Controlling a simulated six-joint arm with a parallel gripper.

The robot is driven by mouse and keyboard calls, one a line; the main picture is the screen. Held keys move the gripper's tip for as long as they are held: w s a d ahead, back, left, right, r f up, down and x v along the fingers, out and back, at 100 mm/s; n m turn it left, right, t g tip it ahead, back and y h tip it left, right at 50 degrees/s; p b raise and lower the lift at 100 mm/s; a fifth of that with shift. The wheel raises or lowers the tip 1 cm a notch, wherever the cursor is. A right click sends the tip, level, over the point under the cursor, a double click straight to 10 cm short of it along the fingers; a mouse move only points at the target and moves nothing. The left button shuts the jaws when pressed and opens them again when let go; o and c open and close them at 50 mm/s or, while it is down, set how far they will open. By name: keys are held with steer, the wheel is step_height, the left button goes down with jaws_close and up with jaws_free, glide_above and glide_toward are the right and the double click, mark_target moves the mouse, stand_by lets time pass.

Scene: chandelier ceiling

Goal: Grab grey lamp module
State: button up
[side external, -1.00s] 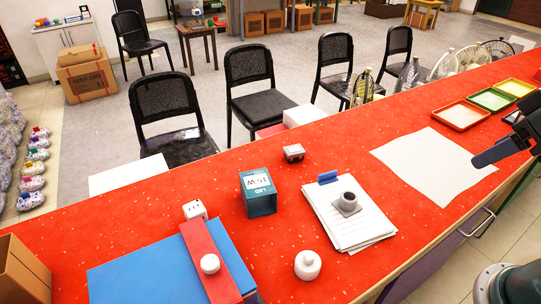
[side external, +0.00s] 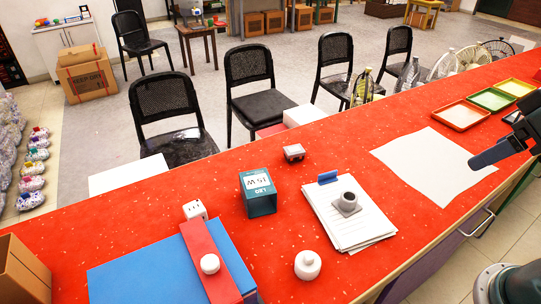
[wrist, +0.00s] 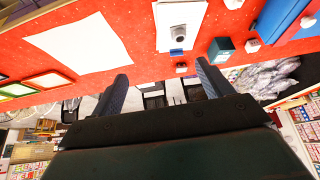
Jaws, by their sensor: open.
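The grey lamp module (side external: 347,203), a square base with a round socket on top, sits on the white papers of a clipboard (side external: 331,226) with a blue clip. In the wrist view the module (wrist: 179,34) is at the top, right of centre. My gripper (side external: 478,160) is at the right edge of the side external view, above the counter and well to the right of the module. In the wrist view my gripper (wrist: 163,82) is open with nothing between its two fingers.
A teal LED box (side external: 260,195) stands left of the clipboard. A white round module (side external: 307,265) sits in front. A blue box (side external: 160,272) with a red strip lies at the left. A bare white sheet (side external: 432,164) and trays (side external: 462,115) are at the right.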

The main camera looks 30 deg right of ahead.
steer(key=shift+w, duration=0.1)
steer(key=w+a+m, duration=0.1)
steer(key=w+a, duration=0.1)
steer(key=w, duration=1.9)
steer(key=w+a+f, duration=0.2)
steer(key=w+f, duration=0.6)
steer(key=w, duration=0.1)
steer(key=w+a+f+m+g+h, duration=0.1)
steer(key=w+a+f, duration=0.2)
steer(key=w+f, duration=0.5)
steer(key=shift+w, duration=1)
glide_toward(295, 149)
steer(key=shift+x, duration=2.5)
steer(key=shift+w+f, duration=0.1)
